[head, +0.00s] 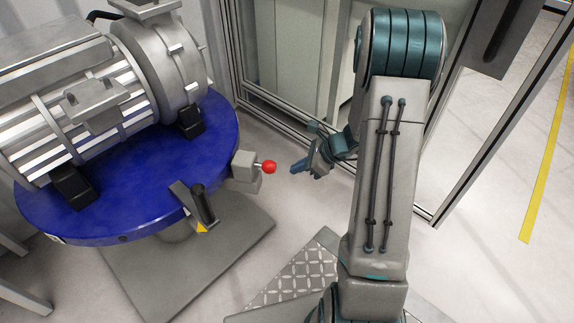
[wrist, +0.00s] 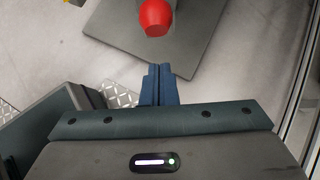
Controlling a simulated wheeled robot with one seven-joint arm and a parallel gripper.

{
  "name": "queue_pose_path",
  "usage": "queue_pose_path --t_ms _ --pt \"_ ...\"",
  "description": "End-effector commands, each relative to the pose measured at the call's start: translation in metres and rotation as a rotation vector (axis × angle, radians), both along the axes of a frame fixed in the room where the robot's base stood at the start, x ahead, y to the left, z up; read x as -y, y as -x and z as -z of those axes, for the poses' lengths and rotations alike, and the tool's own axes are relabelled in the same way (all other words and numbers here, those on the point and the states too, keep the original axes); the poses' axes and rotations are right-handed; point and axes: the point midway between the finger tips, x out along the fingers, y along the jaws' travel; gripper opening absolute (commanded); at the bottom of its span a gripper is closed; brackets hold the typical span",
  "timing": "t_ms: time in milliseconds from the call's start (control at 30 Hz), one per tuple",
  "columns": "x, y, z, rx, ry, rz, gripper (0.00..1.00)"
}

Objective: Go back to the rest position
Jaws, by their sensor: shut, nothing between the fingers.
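My gripper (head: 298,167) is in the middle of the head view, just right of a red ball knob (head: 269,167). It points left toward the knob, with a small gap between them. In the wrist view my gripper (wrist: 160,70) has its two blue fingers pressed together, with nothing between them. The red knob (wrist: 156,17) shows beyond the fingertips at the top of the wrist view, apart from them. The knob sits on a short pin from a grey block (head: 246,168) at the edge of a blue round table (head: 120,190).
A silver motor (head: 90,85) stands on the blue table. A black lever (head: 203,205) sticks out at its edge. A grey base plate (head: 190,265) lies below. A metal frame (head: 300,120) stands behind my arm. A yellow line (head: 548,140) marks the floor at right.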

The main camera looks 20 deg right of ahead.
Motion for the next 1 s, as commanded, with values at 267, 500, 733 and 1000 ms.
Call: queue_pose_path --t_ms 267,500,733,1000 --pt "0.041 0.022 -0.051 0.001 0.003 0.004 0.00" --pt "0.058 0.031 -0.068 0.000 0.002 0.001 0.00" --pt "0.059 0.033 -0.072 0.000 0.003 -0.006 0.00" --pt "0.019 0.056 -0.156 0.102 0.146 -0.293 0.00"
